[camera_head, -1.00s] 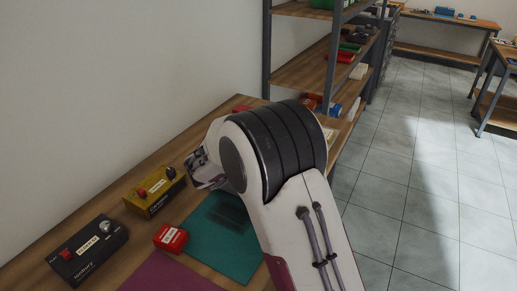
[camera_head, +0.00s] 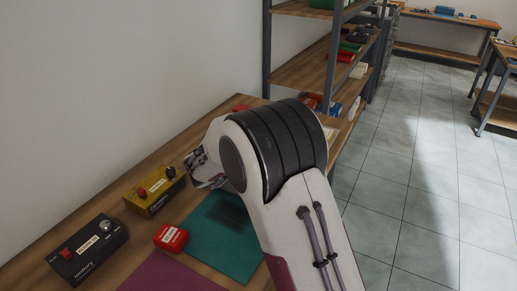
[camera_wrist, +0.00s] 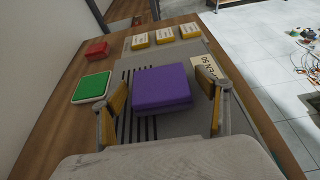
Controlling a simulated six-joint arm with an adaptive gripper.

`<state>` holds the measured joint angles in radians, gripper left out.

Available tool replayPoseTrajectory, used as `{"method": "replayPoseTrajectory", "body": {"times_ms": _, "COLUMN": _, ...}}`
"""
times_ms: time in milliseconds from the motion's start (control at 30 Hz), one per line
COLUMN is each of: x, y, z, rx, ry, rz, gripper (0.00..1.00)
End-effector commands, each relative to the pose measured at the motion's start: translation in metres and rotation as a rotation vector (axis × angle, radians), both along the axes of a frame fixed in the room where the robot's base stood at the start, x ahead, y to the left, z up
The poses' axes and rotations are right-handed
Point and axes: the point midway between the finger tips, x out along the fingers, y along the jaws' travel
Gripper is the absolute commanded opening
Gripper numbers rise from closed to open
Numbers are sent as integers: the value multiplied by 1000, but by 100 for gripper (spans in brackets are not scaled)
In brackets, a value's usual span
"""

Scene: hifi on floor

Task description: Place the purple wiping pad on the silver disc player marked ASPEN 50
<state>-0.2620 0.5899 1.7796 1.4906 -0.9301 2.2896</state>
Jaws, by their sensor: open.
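The purple wiping pad (camera_wrist: 160,90) lies flat on a grey surface with black stripes (camera_wrist: 140,128) in the wrist view. My gripper (camera_wrist: 164,84) is open, with one finger left of the pad and one right of it; contact is not clear. A cream label (camera_wrist: 208,68) with dark letters is at the right of the grey surface, partly behind the right finger. I cannot read it for certain, so I cannot confirm that the grey surface is the ASPEN 50 player. In the head view my arm hides the pad and most of my gripper.
Several yellow blocks with white labels (camera_wrist: 165,37), a green pad on a pale base (camera_wrist: 91,87) and a red block (camera_wrist: 97,50) are around the pad. Black (camera_head: 88,250) and yellow (camera_head: 153,190) boxes and a red block (camera_head: 171,237) stand on the bench. A shelf (camera_head: 300,70) is behind.

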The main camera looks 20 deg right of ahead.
Motion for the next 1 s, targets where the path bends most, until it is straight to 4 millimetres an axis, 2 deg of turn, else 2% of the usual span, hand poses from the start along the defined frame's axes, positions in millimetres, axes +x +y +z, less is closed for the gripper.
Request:
{"method": "replayPoseTrajectory", "body": {"times_ms": 267, "x": -18, "y": 19, "z": 11, "rx": 0, "ry": 0, "rz": 3, "gripper": 75}}
{"method": "replayPoseTrajectory", "body": {"times_ms": 733, "x": -63, "y": 64, "z": 37, "rx": 1, "ry": -1, "rz": 3, "gripper": 75}}
{"method": "replayPoseTrajectory", "body": {"times_ms": 1000, "x": -76, "y": 76, "z": 44, "rx": -1, "ry": 1, "rz": 0, "gripper": 75}}
